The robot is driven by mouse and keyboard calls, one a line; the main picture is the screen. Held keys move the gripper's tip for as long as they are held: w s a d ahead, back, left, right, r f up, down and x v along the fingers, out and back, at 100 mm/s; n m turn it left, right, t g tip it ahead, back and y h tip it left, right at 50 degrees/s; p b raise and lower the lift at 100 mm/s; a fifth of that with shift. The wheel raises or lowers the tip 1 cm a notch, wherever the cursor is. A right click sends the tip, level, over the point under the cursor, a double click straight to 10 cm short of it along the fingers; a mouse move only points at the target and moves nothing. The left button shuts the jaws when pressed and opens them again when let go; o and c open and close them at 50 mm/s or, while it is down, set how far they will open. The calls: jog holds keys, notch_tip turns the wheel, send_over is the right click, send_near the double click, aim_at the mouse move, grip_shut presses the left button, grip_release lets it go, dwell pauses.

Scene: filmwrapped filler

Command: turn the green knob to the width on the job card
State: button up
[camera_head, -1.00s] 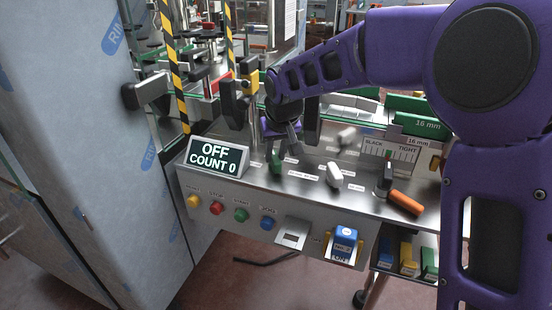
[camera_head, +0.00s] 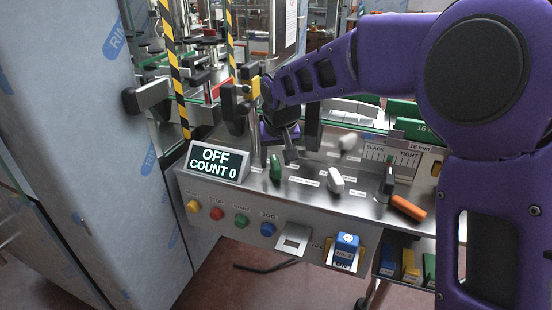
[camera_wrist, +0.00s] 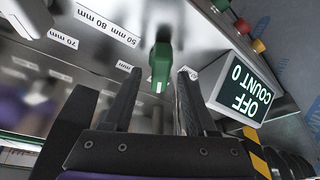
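The green knob (camera_head: 276,167) stands on the steel control panel (camera_head: 310,195), right of the display. In the wrist view the green knob (camera_wrist: 160,66) points toward my gripper (camera_wrist: 158,84). My gripper is open, one finger on each side of the knob's near end, with gaps between. I cannot tell whether the fingers reach down to its height. Printed labels beside the knob read 50 mm, 80 mm and 70 mm in the wrist view. In the head view my gripper (camera_head: 287,145) is just behind the knob. I cannot identify a readable job card.
The display (camera_head: 216,161) reads OFF, COUNT 0. A white knob (camera_head: 336,180) and an orange-handled lever (camera_head: 407,207) stand to the right. Coloured buttons (camera_head: 217,214) line the panel front. A black-and-yellow post (camera_head: 174,70) rises behind the display.

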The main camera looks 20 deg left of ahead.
jog(key=p+v, duration=0.2)
jog(key=v, duration=1.5)
jog(key=shift+r+p, duration=0.15)
jog(key=shift+p, duration=0.2)
jog(key=shift+s+d, duration=0.1)
jog(key=shift+d, duration=0.05)
